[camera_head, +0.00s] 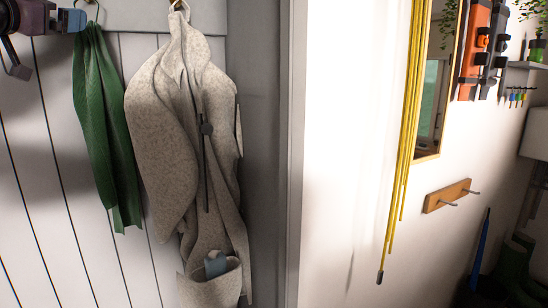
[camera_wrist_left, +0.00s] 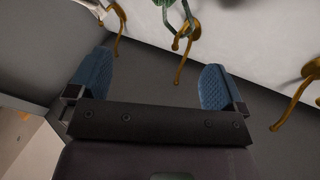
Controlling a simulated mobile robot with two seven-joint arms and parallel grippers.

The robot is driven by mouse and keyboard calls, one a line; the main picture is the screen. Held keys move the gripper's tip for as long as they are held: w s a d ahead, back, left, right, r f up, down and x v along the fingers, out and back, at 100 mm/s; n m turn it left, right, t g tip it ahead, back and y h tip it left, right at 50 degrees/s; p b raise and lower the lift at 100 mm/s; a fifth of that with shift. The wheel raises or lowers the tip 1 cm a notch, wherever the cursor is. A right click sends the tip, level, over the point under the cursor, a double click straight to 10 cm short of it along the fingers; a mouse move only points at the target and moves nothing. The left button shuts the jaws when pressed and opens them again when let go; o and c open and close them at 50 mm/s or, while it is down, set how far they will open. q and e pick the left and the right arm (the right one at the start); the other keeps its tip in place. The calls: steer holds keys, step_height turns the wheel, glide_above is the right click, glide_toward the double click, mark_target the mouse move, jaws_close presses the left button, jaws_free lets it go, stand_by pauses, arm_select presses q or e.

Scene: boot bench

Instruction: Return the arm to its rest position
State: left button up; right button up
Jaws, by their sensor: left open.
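My left gripper (camera_head: 70,20) is at the top left of the head view, beside the upper end of a green scarf (camera_head: 106,130). In the left wrist view my left gripper (camera_wrist_left: 155,78) has its two blue fingers wide apart, with nothing between them. The scarf hangs down the panelled wall and also shows as a green strip at a hook (camera_wrist_left: 172,8) in the wrist view. It looks apart from the fingers there. My right gripper is in neither view.
A beige speckled coat (camera_head: 175,130) hangs right of the scarf. Brass hooks (camera_wrist_left: 186,38) line the rail close beyond the fingers. Right of the door frame (camera_head: 290,150) hang yellow cords (camera_head: 408,110), a wooden peg board (camera_head: 447,195) and orange tools (camera_head: 478,50).

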arm_select(q)
steer(key=w+d+f+m+h, duration=0.1)
steer(key=w+d+f+m, duration=0.1)
steer(key=f, duration=0.7)
steer(key=w+d+f+m+g+h, duration=0.1)
steer(key=d+f, duration=0.4)
steer(key=f, duration=0.5)
steer(key=w+d+f+m+h, duration=0.2)
steer(key=w+d+f, duration=0.1)
steer(key=f, duration=0.6)
steer(key=shift+w+d+f+m+g, duration=0.3)
steer(key=shift+w+f, duration=0.05)
steer(key=shift+w, duration=0.05)
steer(key=s+d+f+n+g+y, duration=0.15)
steer(key=s+f, duration=0.25)
steer(key=f, duration=0.9)
steer(key=s+d+f+n, duration=0.15)
steer(key=s+f, duration=0.25)
steer(key=f, duration=0.8)
steer(key=s+d+f+n+g+y, duration=0.2)
steer(key=s+f+n+g+y, duration=0.2)
steer(key=s+f, duration=2.3)
steer(key=n+g, duration=0.1)
steer(key=n, duration=0.2)
steer(key=shift+s, duration=0.3)
steer(key=shift+f+g, duration=0.1)
steer(key=shift+g, duration=0.15)
